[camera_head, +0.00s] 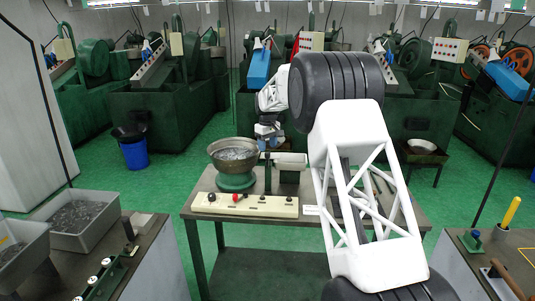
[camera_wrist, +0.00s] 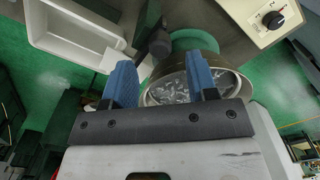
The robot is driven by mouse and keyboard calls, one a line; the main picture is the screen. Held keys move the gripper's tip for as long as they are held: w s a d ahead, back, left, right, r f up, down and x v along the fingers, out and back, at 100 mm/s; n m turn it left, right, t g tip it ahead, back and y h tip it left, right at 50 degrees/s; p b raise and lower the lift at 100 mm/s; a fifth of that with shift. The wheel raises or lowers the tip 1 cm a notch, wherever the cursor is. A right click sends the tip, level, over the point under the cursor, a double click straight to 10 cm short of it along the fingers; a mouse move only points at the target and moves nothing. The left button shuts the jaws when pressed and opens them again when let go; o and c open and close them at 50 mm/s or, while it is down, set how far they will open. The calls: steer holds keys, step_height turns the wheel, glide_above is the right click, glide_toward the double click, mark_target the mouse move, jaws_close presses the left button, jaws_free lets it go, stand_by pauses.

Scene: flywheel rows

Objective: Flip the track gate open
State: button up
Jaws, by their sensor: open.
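My gripper (camera_wrist: 158,62) has two blue fingers spread apart with nothing held between them. In the head view my gripper (camera_head: 268,138) hangs over the middle table, just right of the bowl's rim. The bowl (camera_head: 233,153), metal on a green base, holds many small metal parts; the bowl (camera_wrist: 232,82) also shows behind the right finger in the wrist view. A dark rounded piece on a dark bar (camera_wrist: 159,44) lies beyond the gap between the fingertips, next to the bowl. I cannot tell for sure whether it is the track gate. No other clear gate shows.
A cream control panel (camera_head: 245,205) with knobs runs along the table's front left. A pale open tray (camera_wrist: 75,35) is at upper left in the wrist view. My arm hides the table's right part. Grey bins of parts (camera_head: 80,217) stand on the left bench.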

mark_target(268, 153)
steer(key=shift+f, duration=1.95)
steer(key=shift+c, duration=0.2)
jaws_close()
